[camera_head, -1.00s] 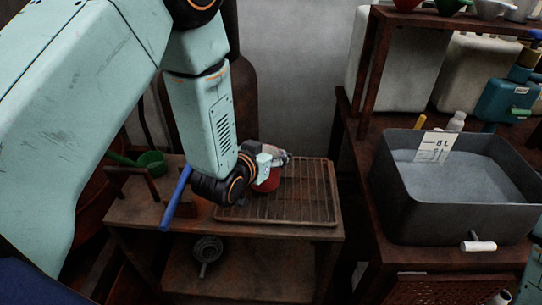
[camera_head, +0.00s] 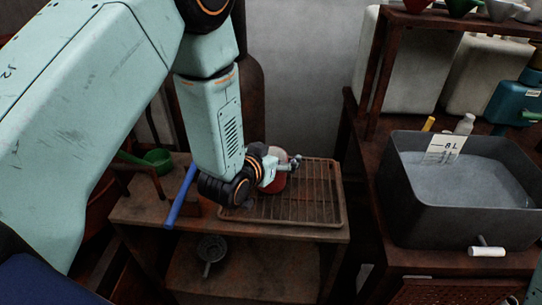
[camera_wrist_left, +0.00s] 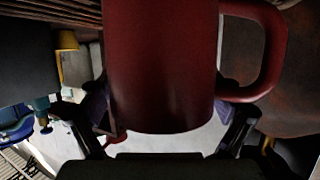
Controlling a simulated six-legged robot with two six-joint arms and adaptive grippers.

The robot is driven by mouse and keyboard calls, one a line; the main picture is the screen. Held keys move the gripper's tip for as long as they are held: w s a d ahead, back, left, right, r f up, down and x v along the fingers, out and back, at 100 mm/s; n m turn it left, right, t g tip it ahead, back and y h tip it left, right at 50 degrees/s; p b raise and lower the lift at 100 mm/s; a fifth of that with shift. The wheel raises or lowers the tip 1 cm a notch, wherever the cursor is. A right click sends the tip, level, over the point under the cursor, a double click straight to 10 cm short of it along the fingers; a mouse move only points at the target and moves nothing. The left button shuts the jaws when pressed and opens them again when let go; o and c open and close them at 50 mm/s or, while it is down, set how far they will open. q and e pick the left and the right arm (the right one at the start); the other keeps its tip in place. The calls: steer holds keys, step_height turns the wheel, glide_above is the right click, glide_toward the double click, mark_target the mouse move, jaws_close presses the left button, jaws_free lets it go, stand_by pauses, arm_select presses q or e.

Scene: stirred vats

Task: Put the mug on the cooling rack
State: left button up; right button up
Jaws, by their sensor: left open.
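The dark red mug (camera_head: 280,183) stands on the left part of the wire cooling rack (camera_head: 318,222). The open fingers of the left gripper (camera_wrist_left: 160,128) lie on either side of the mug. I cannot tell whether either finger touches it. My right gripper is not in view.
The rack lies on a brown wooden stand (camera_head: 135,212). A green cup (camera_head: 158,160) and a blue bar (camera_head: 181,197) are left of my wrist. A dark vat (camera_head: 450,220) of grey liquid stands on the right bench. The right part of the rack is bare.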

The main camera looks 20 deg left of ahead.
arm_select(q)
steer(key=p+v, duration=0.1)
steer(key=v, duration=1)
steer(key=shift+s+r+p, duration=0.2)
steer(key=shift+s+p, duration=0.05)
steer(key=shift+p, duration=0.15)
steer(key=shift+a, duration=0.1)
